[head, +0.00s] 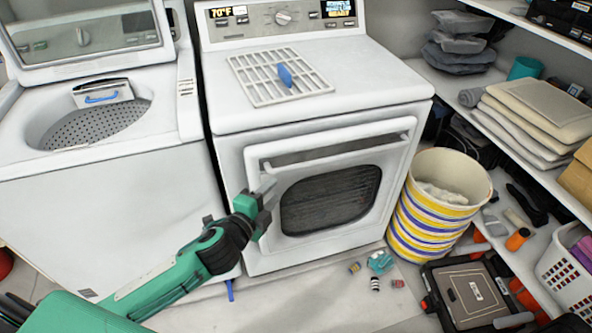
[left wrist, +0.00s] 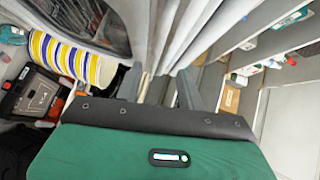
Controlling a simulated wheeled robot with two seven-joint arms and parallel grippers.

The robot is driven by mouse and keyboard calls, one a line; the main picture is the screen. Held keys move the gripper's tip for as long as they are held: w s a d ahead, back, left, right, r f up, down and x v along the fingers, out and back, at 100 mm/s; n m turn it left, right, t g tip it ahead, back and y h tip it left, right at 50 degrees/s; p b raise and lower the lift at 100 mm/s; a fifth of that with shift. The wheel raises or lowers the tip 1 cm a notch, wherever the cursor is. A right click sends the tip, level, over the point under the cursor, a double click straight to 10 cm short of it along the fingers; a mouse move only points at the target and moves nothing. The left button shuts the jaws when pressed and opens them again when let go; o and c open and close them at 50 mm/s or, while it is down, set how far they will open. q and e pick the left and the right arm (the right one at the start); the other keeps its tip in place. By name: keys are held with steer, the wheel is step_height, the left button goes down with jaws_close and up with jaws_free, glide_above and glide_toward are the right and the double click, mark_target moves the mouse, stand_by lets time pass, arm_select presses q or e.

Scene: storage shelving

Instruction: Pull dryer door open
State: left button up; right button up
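The white dryer (head: 310,110) stands in the middle of the head view. Its front door (head: 395,165) has a dark oval window (head: 330,200) and a pale raised frame with a bar along its top (head: 335,150). The door looks shut. My left gripper (head: 268,193) is at the left side of the door, close to the frame's left edge. Whether it touches is unclear. In the left wrist view its two fingers (left wrist: 160,88) stand apart, with the pale door edges running beyond them. Nothing is clearly held. My right gripper is not in view.
A washer (head: 95,130) with its lid up stands left of the dryer. A striped basket (head: 435,205) stands close to the door's right side. Small items (head: 378,262) and a black case (head: 465,290) lie on the floor in front. Loaded shelves (head: 520,115) line the right.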

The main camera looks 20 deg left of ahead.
mark_target(296, 167)
arm_select(q)
steer(key=x, duration=1.3)
steer(key=shift+w+a, duration=0.1)
steer(key=shift+w, duration=0.1)
steer(key=shift+c, duration=0.2)
jaws_close()
